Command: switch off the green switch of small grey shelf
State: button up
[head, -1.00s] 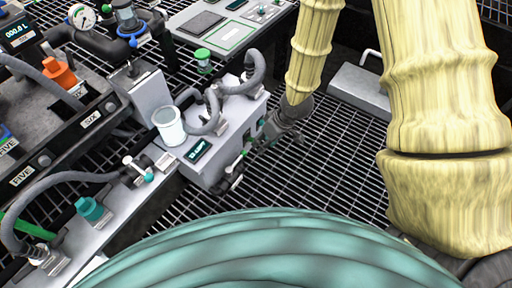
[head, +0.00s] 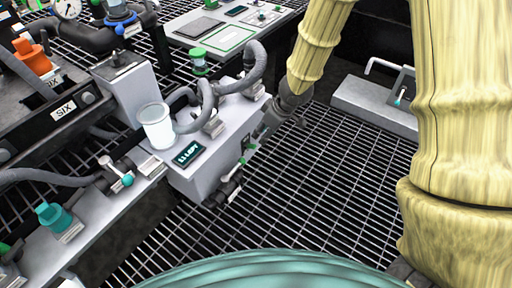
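A small grey box-like shelf (head: 185,183) stands left of centre, with a white jar, hoses and a dark display on top. On its right-hand face are a small green-tipped part (head: 249,147) and a lever-like part with a green piece (head: 240,168); I cannot tell for sure which is the green switch or its position. My gripper (head: 262,130), dark grey and small, is beside the upper right of that face. It partly hides the face. Whether it touches anything, and whether its fingers are open, cannot be made out.
A low grey block (head: 372,104) with a handle and a small teal-tipped lever (head: 399,97) lies to the right. A teal-tipped valve (head: 127,180) and a teal knob (head: 53,217) sit on the left ledge. Open grating (head: 320,190) lies between shelf and block.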

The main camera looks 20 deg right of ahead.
aim_at(255, 145)
jog(key=b+x, duration=0.5)
jog(key=x, duration=0.5)
jog(key=shift+r, duration=0.1)
jog(key=shift+c, duration=0.4)
grip_shut()
